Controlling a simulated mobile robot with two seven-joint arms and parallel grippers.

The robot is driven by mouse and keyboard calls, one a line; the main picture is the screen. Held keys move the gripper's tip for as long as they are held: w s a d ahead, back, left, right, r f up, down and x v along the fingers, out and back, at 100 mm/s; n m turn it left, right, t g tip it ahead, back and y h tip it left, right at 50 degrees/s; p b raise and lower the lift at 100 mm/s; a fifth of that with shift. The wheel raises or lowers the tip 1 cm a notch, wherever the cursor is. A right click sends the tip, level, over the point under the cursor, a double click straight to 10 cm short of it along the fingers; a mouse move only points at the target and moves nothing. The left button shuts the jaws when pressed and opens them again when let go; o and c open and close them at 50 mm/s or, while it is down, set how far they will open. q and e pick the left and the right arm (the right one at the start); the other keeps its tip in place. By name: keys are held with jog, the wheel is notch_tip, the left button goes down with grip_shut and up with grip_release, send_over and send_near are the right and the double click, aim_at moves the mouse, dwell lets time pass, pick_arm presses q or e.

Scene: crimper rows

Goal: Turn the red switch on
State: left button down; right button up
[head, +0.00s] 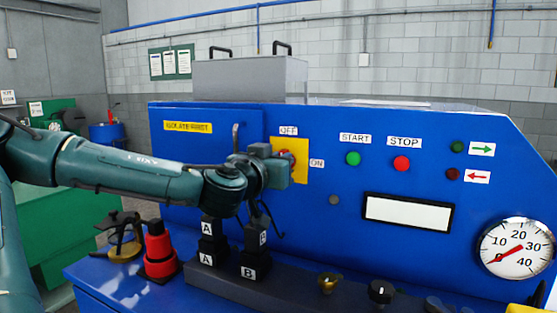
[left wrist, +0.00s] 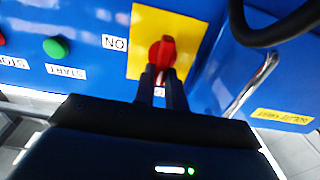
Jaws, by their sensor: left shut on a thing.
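The red switch (left wrist: 162,50) is a rotary knob on a yellow plate (left wrist: 143,22) on the front of the blue machine. In the head view the yellow plate (head: 302,172) has an OFF label (head: 288,131) above it and an ON label (head: 316,163) to its right. My left gripper (head: 287,166) is at the plate and hides most of the knob there. In the left wrist view the fingers of my left gripper (left wrist: 163,77) are shut on the red switch. I cannot tell exactly which label the knob points to. My right gripper is not in view.
A green START button (head: 353,158) and a red STOP button (head: 402,164) sit right of the plate. A metal door handle (head: 235,137) is close on its left. Black blocks marked A and B (head: 255,266) stand on the ledge below my arm, beside a red-and-black piece (head: 159,249).

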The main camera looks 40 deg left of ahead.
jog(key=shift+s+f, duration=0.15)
pick_arm(q)
jog(key=m, duration=0.6)
jog(key=d+f+m+b, duration=0.1)
jog(key=m, duration=0.5)
jog(key=m+b, duration=0.1)
jog(key=m, duration=0.5)
jog(key=shift+w+d+f, duration=0.15)
jog(key=shift+w+f, duration=0.05)
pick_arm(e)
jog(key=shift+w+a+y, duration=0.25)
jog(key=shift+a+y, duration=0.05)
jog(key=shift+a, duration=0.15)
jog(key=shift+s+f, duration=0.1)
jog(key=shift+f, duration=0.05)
pick_arm(q)
jog(key=c, duration=1.4)
grip_release()
jog(key=shift+c, duration=0.2)
jog(key=shift+s, duration=0.15)
